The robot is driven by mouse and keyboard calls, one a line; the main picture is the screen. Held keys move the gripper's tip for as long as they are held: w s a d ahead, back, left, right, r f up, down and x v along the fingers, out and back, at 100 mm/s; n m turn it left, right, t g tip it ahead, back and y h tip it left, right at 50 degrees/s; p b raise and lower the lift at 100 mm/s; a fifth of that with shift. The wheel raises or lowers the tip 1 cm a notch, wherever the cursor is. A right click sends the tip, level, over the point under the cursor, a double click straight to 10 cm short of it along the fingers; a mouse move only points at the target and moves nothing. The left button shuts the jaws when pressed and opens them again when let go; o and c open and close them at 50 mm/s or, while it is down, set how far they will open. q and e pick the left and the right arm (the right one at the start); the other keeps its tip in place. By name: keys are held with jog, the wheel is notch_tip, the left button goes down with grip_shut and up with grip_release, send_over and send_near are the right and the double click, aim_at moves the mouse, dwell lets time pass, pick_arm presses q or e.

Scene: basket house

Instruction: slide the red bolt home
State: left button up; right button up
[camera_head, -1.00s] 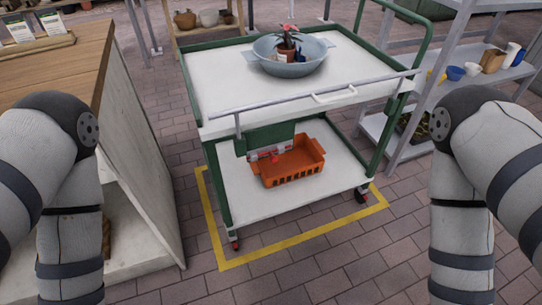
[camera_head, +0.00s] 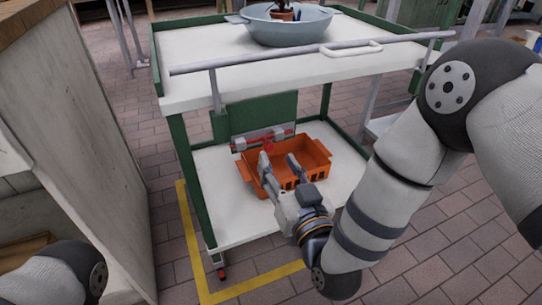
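The red bolt (camera_head: 278,137) lies in a grey metal housing on a green panel (camera_head: 262,113) under the cart's upper shelf. A red knob (camera_head: 268,147) hangs from it. My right gripper (camera_head: 278,158) reaches in from the lower right. Its two fingers are spread and empty, just below and in front of the bolt, over the orange crate. I cannot tell whether a finger touches the knob. My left gripper is out of view; only part of my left arm shows at the lower left.
The orange crate (camera_head: 316,158) stands on the cart's lower shelf (camera_head: 222,212). A blue-grey basin (camera_head: 290,27) with a potted plant sits on the upper shelf (camera_head: 200,92). A grey rail (camera_head: 310,55) crosses the cart's front. A wooden-topped counter (camera_head: 60,110) stands left.

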aim_at(270, 149)
jog(key=b+x, duration=0.1)
jog(key=x, duration=0.4)
jog(key=shift+w, duration=0.1)
jog(key=shift+c, duration=0.3)
grip_shut()
